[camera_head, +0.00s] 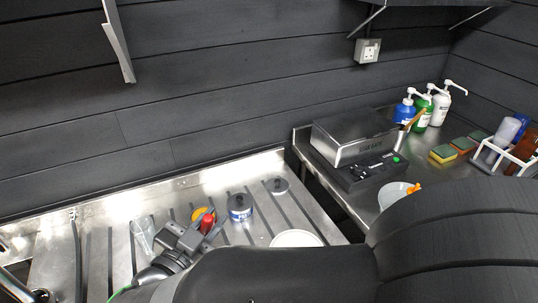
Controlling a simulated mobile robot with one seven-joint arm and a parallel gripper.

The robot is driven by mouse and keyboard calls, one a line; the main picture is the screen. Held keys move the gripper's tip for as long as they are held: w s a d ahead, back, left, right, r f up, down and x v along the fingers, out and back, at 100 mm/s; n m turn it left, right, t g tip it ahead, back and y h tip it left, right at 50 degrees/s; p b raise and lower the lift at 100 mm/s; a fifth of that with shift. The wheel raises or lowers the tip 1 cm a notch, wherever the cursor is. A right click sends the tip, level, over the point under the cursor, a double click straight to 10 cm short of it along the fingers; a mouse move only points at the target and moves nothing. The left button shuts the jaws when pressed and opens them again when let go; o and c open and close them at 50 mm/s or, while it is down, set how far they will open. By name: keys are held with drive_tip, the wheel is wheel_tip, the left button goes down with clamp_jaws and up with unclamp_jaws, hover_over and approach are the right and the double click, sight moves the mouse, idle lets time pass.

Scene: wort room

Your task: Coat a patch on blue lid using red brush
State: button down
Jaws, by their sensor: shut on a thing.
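My gripper (205,230) is low over the ribbed steel drainboard, left of the picture's middle. It is shut on a red piece (207,222), which looks like the handle of the red brush. Its bristles are hidden or too small to make out. A small blue pot with a pale label and a dark blue-grey lid (240,200) stands just right of the gripper. This looks like the blue lid. The red piece appears apart from it. I cannot tell whether the lid has any coating on it.
An orange-yellow round thing (197,214) lies behind the gripper. A clear glass (143,232) is at left. A grey knobbed lid (277,186) and a white bowl (297,238) are at right. A steel-topped machine (355,138), pump bottles (422,108) and sponges (443,153) stand on the right counter.

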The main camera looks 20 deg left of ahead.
drive_tip(key=shift+s+f, duration=0.2)
drive_tip(key=shift+s, duration=0.85)
drive_tip(key=shift+s+f, duration=0.15)
drive_tip(key=shift+f, duration=2.4)
